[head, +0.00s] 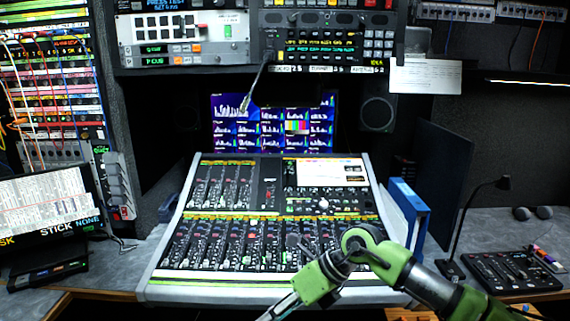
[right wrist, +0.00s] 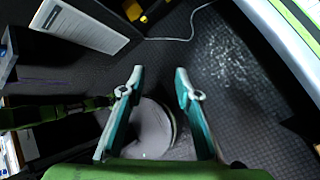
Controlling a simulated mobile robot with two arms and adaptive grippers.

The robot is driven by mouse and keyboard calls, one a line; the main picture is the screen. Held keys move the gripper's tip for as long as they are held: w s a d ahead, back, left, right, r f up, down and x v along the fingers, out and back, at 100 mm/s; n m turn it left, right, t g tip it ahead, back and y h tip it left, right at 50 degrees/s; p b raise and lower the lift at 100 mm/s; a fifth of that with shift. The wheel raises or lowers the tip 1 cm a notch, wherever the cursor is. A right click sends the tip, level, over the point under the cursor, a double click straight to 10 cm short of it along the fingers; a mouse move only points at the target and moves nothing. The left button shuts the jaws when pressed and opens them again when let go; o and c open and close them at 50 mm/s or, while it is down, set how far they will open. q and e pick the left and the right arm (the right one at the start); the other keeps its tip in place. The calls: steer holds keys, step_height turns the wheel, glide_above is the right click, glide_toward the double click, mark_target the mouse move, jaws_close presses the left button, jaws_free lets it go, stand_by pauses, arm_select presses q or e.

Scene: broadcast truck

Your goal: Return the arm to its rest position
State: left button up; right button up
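My right arm (head: 420,282) is green and comes in from the lower right in the head view. It bends in front of the mixing console and its wrist points down to the lower left. My right gripper (head: 281,308) is at the bottom edge of the head view, in front of the console's front edge. In the right wrist view the right gripper (right wrist: 158,80) has its two teal fingers spread apart, with nothing held between them. Dark floor shows beyond the fingers. My left arm and gripper are not in view.
The mixing console (head: 255,288) fills the middle of the desk. A blue binder (head: 409,211) stands at its right. A gooseneck microphone (head: 467,217) and a small black control panel (head: 510,272) are farther right. A monitor (head: 47,207) stands at left.

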steer(key=w+a+f+m+t+y, duration=0.25)
steer(key=a+f+m+y, duration=0.2)
steer(key=m+y, duration=0.3)
steer(key=w+d+f+m+t, duration=0.3)
steer(key=w+f+m+t, duration=0.15)
steer(key=m, duration=0.45)
steer(key=s+d+f+m+t+h, duration=0.25)
steer(key=d+f+m+h, duration=0.4)
steer(key=f, duration=0.75)
steer(key=s+d+f+m+t+h, duration=0.2)
steer(key=s+d+f+m+h, duration=0.15)
steer(key=d+f+m, duration=0.8)
steer(key=s+d+f+m+g+h, duration=0.2)
steer(key=s+d+f, duration=0.1)
steer(key=s+f, duration=0.6)
steer(key=s+d+f+m+g+h, duration=0.1)
steer(key=s+d+f+g+h, duration=0.1)
steer(key=s+f, duration=0.7)
steer(key=s+d+f+m+g, duration=0.1)
steer(key=s+f+g, duration=0.1)
steer(key=s, duration=0.8)
steer(key=s+d+f+m+g+h, duration=0.1)
steer(key=s+f, duration=0.3)
steer(key=s, duration=0.6)
steer(key=s+d+f+m+g, duration=0.2)
steer(key=s+f+m+g, duration=0.1)
steer(key=s, duration=0.7)
steer(key=shift+s+d+f+g, duration=0.15)
steer(key=shift+s+f+g, duration=0.2)
steer(key=shift+s, duration=0.05)
